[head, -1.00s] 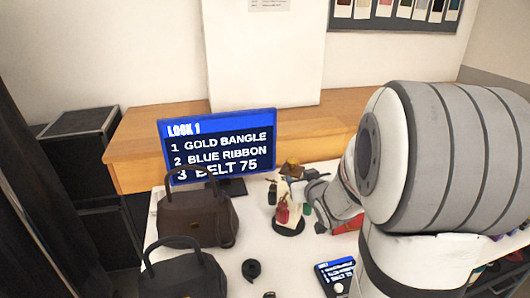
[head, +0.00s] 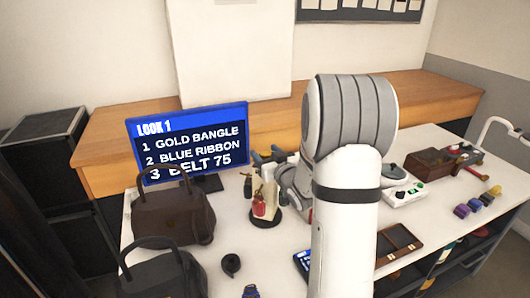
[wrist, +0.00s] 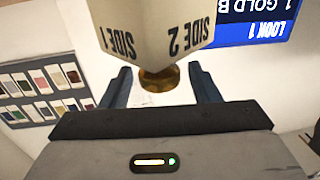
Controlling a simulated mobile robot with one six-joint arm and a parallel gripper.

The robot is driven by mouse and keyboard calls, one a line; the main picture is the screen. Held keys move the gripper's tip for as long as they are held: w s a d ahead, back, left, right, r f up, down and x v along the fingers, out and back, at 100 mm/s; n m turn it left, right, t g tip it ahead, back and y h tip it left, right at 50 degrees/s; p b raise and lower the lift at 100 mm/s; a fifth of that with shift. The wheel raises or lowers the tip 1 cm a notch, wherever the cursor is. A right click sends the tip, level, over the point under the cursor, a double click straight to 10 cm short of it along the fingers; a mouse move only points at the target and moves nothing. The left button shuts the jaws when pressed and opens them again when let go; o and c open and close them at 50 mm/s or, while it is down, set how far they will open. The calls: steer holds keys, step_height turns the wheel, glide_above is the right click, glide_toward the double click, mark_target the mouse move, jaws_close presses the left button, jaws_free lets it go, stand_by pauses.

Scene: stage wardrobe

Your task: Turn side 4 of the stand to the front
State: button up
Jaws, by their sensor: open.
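The stand (head: 264,222) is a small pale block on a dark round base, in the middle of the table in the head view. A red item (head: 259,206) hangs on its near face and a dark one (head: 247,187) on its left. In the wrist view the stand's block (wrist: 150,30) appears upside down, with faces marked SIDE 1 and SIDE 2 meeting at an edge. A gold knob (wrist: 157,78) sits at its end. My gripper (wrist: 162,88) is open, with its blue fingers apart on either side of the knob. It also shows over the stand in the head view (head: 269,158).
A screen (head: 188,143) reading LOOK 1 stands behind left. Two dark bags (head: 174,218) stand at the left front. A black roll (head: 231,264) lies nearer. A control box (head: 402,190), a brown case (head: 440,160) and a brown tray (head: 396,246) are on the right.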

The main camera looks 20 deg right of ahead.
steer(key=shift+w, duration=0.25)
steer(key=shift+c, duration=0.3)
jaws_close()
